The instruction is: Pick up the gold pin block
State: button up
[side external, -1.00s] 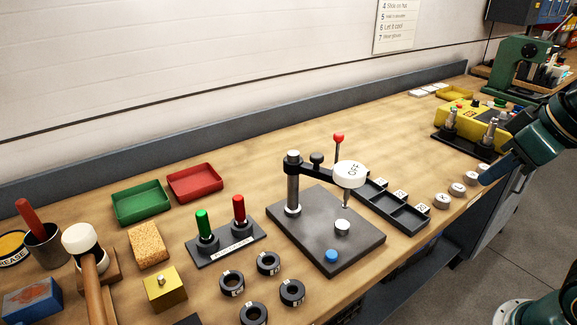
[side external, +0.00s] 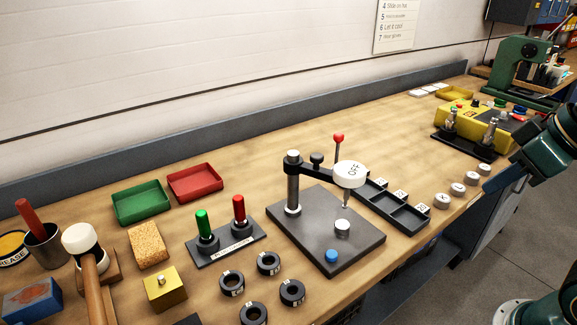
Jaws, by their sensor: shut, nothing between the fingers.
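The gold pin block (side external: 165,291) is a small gold cube with a short pin standing on its top. It sits upright on the bench at the lower left, in front of the sponge, with nothing holding it. My gripper (side external: 488,186) is at the far right, by the bench's front edge and near the row of white round pieces. It is far from the gold block. It is shut and empty; its fingers are small and dark in this view.
Around the block are a sponge (side external: 149,244), a mallet (side external: 84,242), a blue-and-rust block (side external: 32,297) and several black rings (side external: 232,283). Between it and my gripper stand a plate with green and red handles (side external: 226,245) and a press (side external: 325,235) with a tall post.

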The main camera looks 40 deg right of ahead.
jog(key=o, duration=1.4)
jog(key=w+a+r+n+g+y, duration=0.15)
jog(key=w+a+n, duration=0.35)
jog(key=w+a, duration=0.5)
jog(key=w+a+r+n+g+y, duration=0.1)
jog(key=w+a+r+n+y, duration=0.15)
jog(key=w+a+n, duration=0.5)
jog(key=w+a+f+n+g, duration=0.1)
jog(key=w+a+f, duration=0.2)
jog(key=a, duration=0.4)
jog(key=w+a+f+n+g, duration=0.1)
jog(key=w+a+f, duration=0.3)
jog(key=a, duration=0.4)
jog(key=w+a+f+n+g, duration=0.1)
jog(key=w+a+f+n, duration=0.2)
jog(key=a, duration=0.4)
jog(key=shift+w+a+f+n, duration=0.15)
jog(key=shift+w+f, duration=0.1)
jog(key=shift+f, duration=0.35)
jog(key=shift+w+a+f+n, duration=0.1)
jog(key=shift+w+f, duration=0.15)
jog(key=shift+f, duration=0.3)
